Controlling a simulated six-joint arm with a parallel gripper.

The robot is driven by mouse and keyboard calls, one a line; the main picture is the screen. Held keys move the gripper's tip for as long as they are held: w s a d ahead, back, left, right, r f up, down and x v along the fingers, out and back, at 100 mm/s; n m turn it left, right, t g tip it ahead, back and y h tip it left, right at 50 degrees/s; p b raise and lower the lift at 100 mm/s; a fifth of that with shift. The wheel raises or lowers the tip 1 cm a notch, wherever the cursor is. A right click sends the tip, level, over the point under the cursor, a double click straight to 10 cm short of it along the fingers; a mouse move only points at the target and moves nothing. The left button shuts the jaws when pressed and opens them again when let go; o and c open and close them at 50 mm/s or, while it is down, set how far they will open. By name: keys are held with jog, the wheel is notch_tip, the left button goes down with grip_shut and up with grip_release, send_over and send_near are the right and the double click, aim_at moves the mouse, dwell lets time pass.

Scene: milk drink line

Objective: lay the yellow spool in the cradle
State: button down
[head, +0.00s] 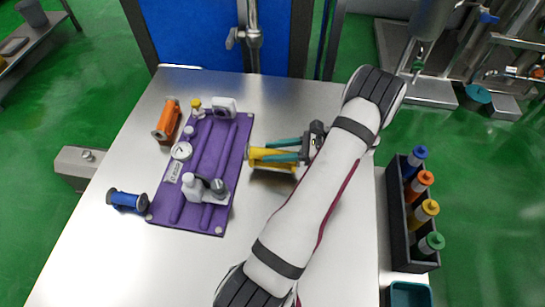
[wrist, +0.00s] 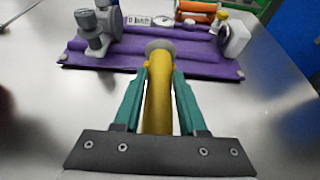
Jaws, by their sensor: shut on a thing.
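My gripper (head: 272,150) has teal fingers shut on the yellow spool (head: 259,153), just right of the purple fixture board (head: 226,206). In the wrist view the yellow spool (wrist: 158,105) lies lengthwise between the fingers, its grey end disc toward the board (wrist: 200,62). The disc overlaps the board's near edge in that view; I cannot tell whether they touch. The board has long raised purple ridges with channels between them, which look like the cradle. The fingers hide part of the spool.
On the board stand a grey valve-like fitting (head: 192,187), a round gauge (head: 181,151) and a white block (head: 224,107). An orange spool (head: 167,119) and a blue spool (head: 126,201) lie left of it. A dark rack (head: 394,208) with several coloured pieces stands at right.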

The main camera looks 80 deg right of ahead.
notch_tip(320, 180, down, 3)
jog(key=shift+f, duration=0.1)
jog(key=shift+c, duration=2.3)
grip_release()
